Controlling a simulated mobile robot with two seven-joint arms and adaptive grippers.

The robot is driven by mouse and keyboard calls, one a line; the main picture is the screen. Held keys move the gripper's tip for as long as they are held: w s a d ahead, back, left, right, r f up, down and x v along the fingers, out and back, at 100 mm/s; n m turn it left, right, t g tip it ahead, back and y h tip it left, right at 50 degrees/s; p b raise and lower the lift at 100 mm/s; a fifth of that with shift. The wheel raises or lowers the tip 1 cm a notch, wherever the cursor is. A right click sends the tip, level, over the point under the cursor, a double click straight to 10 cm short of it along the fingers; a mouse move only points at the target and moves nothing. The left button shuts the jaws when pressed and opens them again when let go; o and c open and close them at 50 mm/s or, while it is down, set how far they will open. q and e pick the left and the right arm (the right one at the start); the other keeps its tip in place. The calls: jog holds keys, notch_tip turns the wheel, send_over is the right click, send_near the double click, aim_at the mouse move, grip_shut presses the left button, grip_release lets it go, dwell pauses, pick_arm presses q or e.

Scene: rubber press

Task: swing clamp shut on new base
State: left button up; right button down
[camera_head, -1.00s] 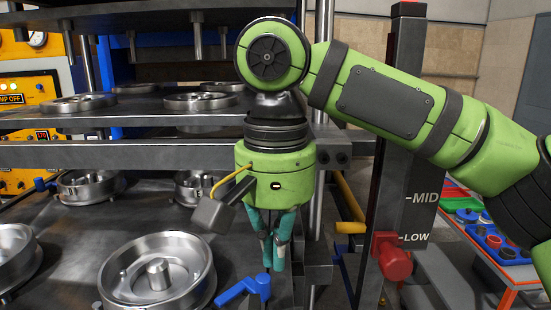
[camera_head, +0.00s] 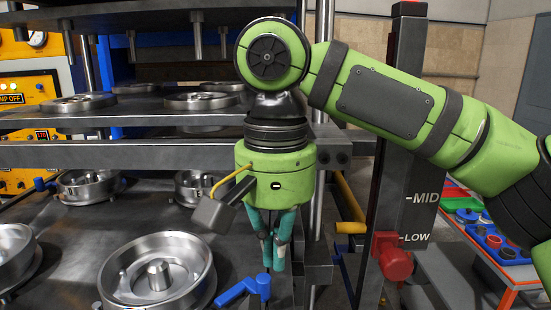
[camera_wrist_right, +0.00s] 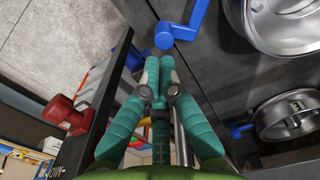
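A round metal mould base (camera_head: 205,285) with a central post sits on the dark lower plate at the front. A blue clamp handle (camera_head: 236,292) lies just right of it, with an upright end nearest my gripper. My right gripper (camera_head: 270,264) points down with teal fingers just above and beside that end. Its fingertips look together, with nothing seen between them. In the wrist view the fingers (camera_wrist_right: 159,62) also meet, and the blue handle (camera_wrist_right: 190,28) is beyond the tips, apart from them. I cannot tell which base is the new one. My left gripper is not in view.
More metal bases (camera_head: 88,187) stand on the lower plate, another blue clamp (camera_head: 44,184) at its left edge. The middle plate (camera_head: 150,157) hangs above. A post with a red knob (camera_head: 394,262) stands right of my gripper; a tray table (camera_head: 488,240) is farther right.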

aim_at(263, 287)
jog(key=shift+f, duration=0.1)
jog(key=shift+s+f+b, duration=0.2)
jog(key=shift+f+b, duration=0.35)
jog(key=shift+f, duration=0.85)
jog(key=shift+w+f, duration=0.3)
jog(key=shift+f, duration=0.05)
jog(key=shift+s+r, duration=0.15)
jog(key=shift+s, duration=0.05)
jog(key=shift+s+a+p, duration=0.5)
jog(key=shift+s+p, duration=0.4)
jog(key=shift+p, duration=0.55)
jog(key=shift+s+a+p, duration=0.3)
jog(key=shift+p, duration=0.75)
